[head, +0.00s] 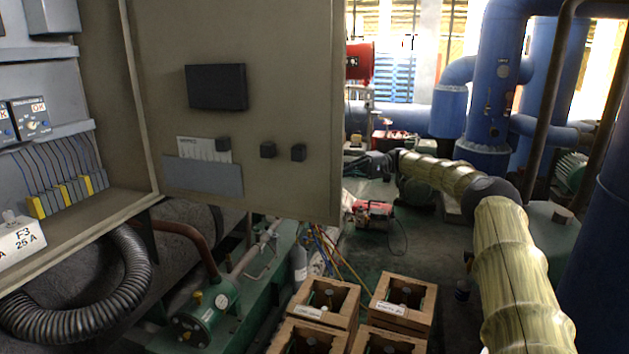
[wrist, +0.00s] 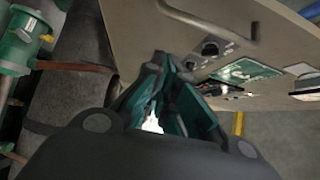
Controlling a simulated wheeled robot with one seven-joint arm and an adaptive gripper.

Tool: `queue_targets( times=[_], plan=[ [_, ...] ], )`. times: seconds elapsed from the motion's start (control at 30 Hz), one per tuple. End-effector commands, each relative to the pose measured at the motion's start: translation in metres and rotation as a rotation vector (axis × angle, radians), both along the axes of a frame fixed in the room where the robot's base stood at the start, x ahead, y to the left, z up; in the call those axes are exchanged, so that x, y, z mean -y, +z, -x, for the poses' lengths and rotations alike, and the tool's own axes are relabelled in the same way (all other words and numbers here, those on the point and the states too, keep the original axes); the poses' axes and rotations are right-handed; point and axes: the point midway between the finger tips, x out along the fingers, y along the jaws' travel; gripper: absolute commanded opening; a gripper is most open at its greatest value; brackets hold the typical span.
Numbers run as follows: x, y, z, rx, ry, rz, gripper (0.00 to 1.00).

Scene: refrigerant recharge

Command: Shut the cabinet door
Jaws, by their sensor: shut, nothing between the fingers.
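The grey-beige cabinet door (head: 285,60) stands open in the head view, its inner face towards me with a dark box on it. It hinges on the open cabinet (head: 60,70) at the left. My gripper (head: 366,165) is just past the door's free edge, on its outer side, with its tips partly hidden by the door. In the wrist view, my gripper (wrist: 168,68) is shut and empty. The door's outer face (wrist: 290,35) lies close beside the fingers, with a bar handle (wrist: 210,22) and dark knobs. I cannot tell whether the fingers touch it.
Wooden crates (head: 322,300) stand on the floor below the door. A green vessel (head: 205,310) and a ribbed hose (head: 125,285) lie under the cabinet. Large blue pipes (head: 490,80) stand at the right. A red machine (head: 372,212) sits on the floor behind.

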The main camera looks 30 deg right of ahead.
Motion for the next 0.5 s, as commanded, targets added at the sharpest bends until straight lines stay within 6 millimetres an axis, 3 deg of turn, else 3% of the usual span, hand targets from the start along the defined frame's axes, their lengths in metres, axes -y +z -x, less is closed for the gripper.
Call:
queue_targets(
  times=[0.2, 0.5],
  plan=[
    [-0.030, -0.008, -0.021, -0.021, 0.002, 0.005, 0.00],
    [-0.066, -0.007, -0.022, -0.021, -0.004, 0.004, 0.00]
  ],
)
